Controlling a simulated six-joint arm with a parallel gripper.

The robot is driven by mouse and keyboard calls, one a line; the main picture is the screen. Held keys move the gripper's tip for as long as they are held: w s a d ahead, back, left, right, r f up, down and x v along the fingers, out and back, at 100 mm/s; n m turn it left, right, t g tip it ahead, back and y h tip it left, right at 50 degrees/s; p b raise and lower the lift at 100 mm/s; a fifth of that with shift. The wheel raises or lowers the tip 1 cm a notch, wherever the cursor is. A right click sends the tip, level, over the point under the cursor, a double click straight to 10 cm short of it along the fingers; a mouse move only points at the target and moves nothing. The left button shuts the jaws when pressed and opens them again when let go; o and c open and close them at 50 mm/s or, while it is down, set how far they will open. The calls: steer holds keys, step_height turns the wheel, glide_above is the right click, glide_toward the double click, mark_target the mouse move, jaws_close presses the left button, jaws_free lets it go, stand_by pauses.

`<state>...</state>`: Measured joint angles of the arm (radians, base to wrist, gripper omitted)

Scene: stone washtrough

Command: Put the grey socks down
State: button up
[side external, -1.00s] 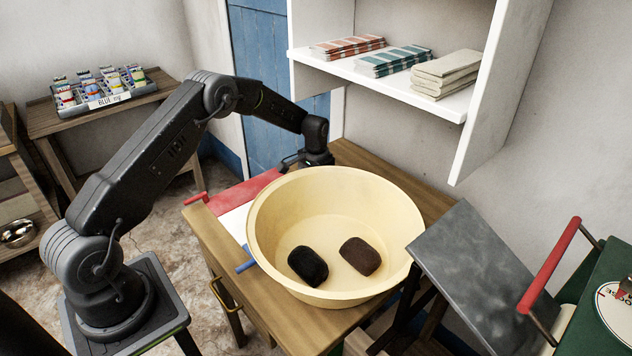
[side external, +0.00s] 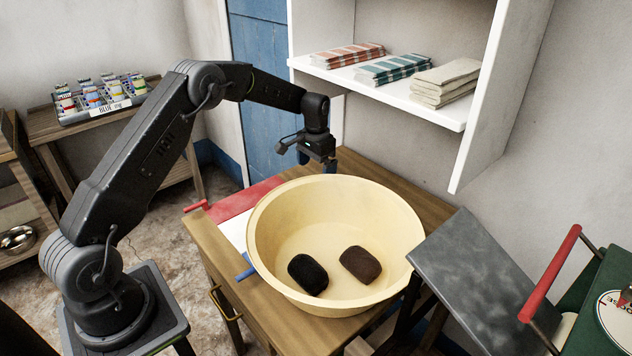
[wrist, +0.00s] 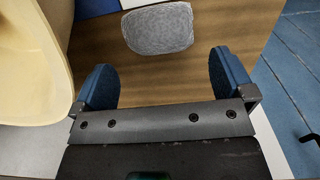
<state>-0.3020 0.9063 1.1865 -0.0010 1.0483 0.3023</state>
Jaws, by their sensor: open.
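The grey socks (wrist: 158,28) are a rounded, speckled grey bundle lying on the wooden table top (wrist: 165,75) in the wrist view. They lie beside the cream basin (wrist: 30,65), not in it. My gripper (wrist: 162,66) is open and empty, its two blue fingers wide apart, with the socks just beyond the fingertips in the picture. In the side view my gripper (side external: 330,165) hangs above the table behind the basin; the grey socks are hidden there by the basin.
The basin (side external: 270,205) holds a black bundle (side external: 308,274) and a dark brown bundle (side external: 360,264). A white shelf (side external: 440,112) with folded cloths stands above the table at the back. A slanted grey stone slab (side external: 480,270) stands at the right.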

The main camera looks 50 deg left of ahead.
steer(key=shift+r, duration=2)
steer(key=s+d+r+t, duration=0.1)
steer(key=s+d+r, duration=0.4)
steer(key=s+r, duration=0.25)
steer(key=s+d+r+t, duration=0.2)
steer(key=s+d+r, duration=0.35)
steer(key=r, duration=0.35)
steer(key=s+d+t, duration=0.1)
steer(key=s+d, duration=0.2)
steer(key=s, duration=0.8)
steer(key=s+d+t, duration=0.1)
steer(key=s+d, duration=0.2)
steer(key=s, duration=0.7)
steer(key=shift+s+d+t, duration=0.2)
steer(key=shift+s+t, duration=0.1)
steer(key=shift+s, duration=0.05)
